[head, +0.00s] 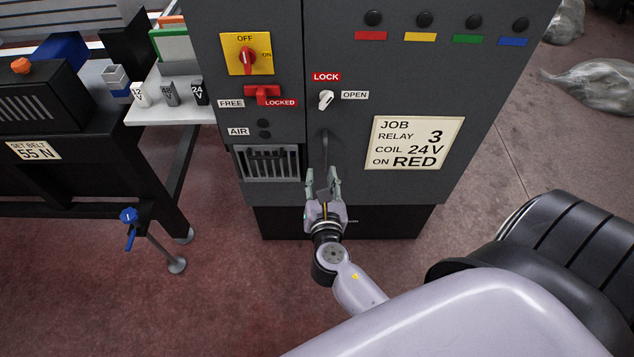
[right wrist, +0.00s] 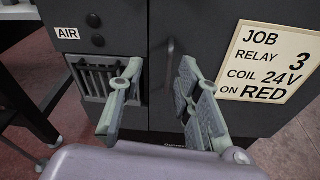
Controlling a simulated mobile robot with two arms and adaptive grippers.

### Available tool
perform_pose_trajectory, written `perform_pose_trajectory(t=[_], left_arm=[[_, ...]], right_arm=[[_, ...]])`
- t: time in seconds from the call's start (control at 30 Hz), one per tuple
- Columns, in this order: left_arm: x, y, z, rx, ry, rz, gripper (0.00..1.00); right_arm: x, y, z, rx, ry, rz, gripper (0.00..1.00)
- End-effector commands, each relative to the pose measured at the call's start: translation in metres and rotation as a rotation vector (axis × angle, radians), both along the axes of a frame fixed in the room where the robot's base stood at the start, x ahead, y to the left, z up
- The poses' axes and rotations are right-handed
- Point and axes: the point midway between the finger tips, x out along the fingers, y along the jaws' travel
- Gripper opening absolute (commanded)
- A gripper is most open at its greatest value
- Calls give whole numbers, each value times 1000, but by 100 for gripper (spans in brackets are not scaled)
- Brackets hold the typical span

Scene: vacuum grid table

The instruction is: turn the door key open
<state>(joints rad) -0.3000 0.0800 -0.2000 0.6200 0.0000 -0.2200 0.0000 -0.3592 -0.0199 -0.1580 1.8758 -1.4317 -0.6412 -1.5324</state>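The white door key (head: 325,99) sits on the grey cabinet door, between the red LOCK label (head: 326,76) above it and the white OPEN label (head: 355,95) to its right. It is tilted, and does not show in the right wrist view. A dark vertical door handle (head: 325,147) is below the key; it also shows in the right wrist view (right wrist: 171,62). My right gripper (head: 322,177) is below the key, in front of the lower handle. Its fingers are apart with nothing between them in the right wrist view (right wrist: 158,75). My left gripper is not in view.
A red slider (head: 264,94) labelled LOCKED and a yellow OFF/ON switch (head: 246,55) are left of the key. A job card (head: 416,143) is to the right. A white shelf (head: 178,108) with small relays adjoins the cabinet's left.

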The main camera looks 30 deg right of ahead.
Motion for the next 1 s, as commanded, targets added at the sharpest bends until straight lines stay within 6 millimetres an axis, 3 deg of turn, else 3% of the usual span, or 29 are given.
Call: perform_pose_trajectory(t=[0.6,0.8,1.0], left_arm=[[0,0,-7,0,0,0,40],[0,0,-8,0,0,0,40],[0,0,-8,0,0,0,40]], right_arm=[[-17,21,-117,381,95,-13,32],[-22,25,-136,450,111,-27,32],[-24,26,-142,469,115,-30,32]])
